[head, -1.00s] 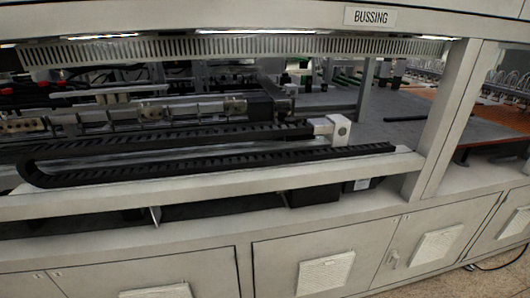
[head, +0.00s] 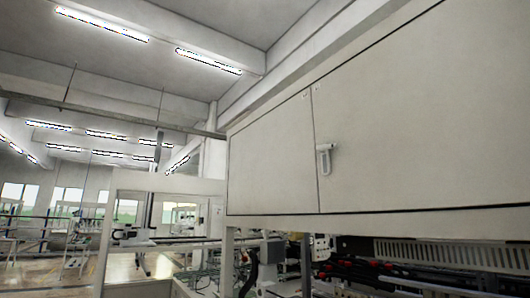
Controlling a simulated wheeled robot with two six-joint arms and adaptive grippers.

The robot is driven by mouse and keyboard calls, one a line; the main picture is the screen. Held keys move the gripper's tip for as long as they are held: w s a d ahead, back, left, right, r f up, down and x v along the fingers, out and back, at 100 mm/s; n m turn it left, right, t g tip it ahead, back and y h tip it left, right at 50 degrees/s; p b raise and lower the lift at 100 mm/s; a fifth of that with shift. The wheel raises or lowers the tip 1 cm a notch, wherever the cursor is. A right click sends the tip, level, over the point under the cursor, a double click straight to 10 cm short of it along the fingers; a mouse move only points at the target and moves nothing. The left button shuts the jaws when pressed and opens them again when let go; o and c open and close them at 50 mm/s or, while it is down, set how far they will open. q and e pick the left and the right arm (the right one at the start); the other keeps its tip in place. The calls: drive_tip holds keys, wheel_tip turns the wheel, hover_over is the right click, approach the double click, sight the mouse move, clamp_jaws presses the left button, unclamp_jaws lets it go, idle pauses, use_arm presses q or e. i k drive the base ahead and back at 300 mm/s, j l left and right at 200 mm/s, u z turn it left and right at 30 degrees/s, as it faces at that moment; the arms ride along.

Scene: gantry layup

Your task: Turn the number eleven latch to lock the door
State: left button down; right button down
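A pale latch handle (head: 324,158) sits on the upper cabinet of the machine, just right of the vertical seam between two doors. It hangs straight down from its upper end. Small marks show near the top of the seam above it, too small to read. The left door panel (head: 268,155) and the right door panel (head: 430,120) look flush and closed. I cannot tell which latch number this is. Neither of my grippers is in the head view.
Below the cabinet, the open machine bay shows a slotted grey strip (head: 450,253) and dark machinery (head: 375,272). A white-framed enclosure (head: 150,195) stands at the left. Farther left is a hall floor (head: 40,270) with shelving. Ceiling lights (head: 100,23) run overhead.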

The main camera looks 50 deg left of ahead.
sight(322, 149)
drive_tip(key=u, duration=1.1)
